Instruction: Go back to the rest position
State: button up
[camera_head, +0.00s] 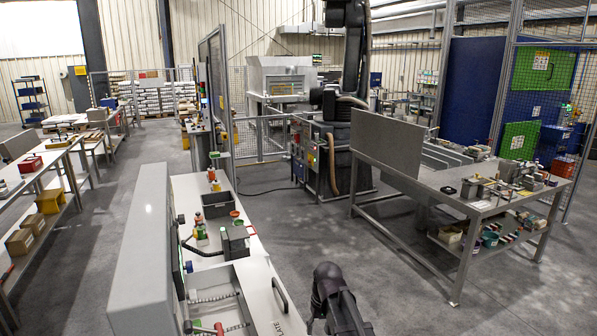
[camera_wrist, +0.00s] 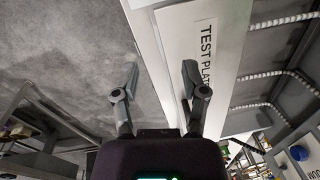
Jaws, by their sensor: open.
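My gripper (camera_wrist: 160,84) is open and empty in the wrist view, its two fingers spread well apart. It hangs above the edge of a white bench top (camera_wrist: 196,14) with a plate lettered "TEST PLAT..." beside the right finger. Grey floor (camera_wrist: 60,50) lies under the left finger. In the head view, a dark part of my arm (camera_head: 335,298) shows at the bottom edge, to the right of the white bench (camera_head: 262,285). The gripper's fingers cannot be made out there.
A metal table (camera_head: 470,208) with tools stands at the right, and shelving benches (camera_head: 48,158) at the left. A fence (camera_head: 260,140) stands behind. The floor between bench and table is clear.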

jog(key=s+d+f+m+h+b, duration=0.1)
jog(key=s+d+f+b, duration=0.3)
jog(key=s+d, duration=0.7)
jog(key=shift+s+d+f+m, duration=0.15)
jog(key=shift+s+f+m, duration=0.1)
jog(key=shift+f+m, duration=0.55)
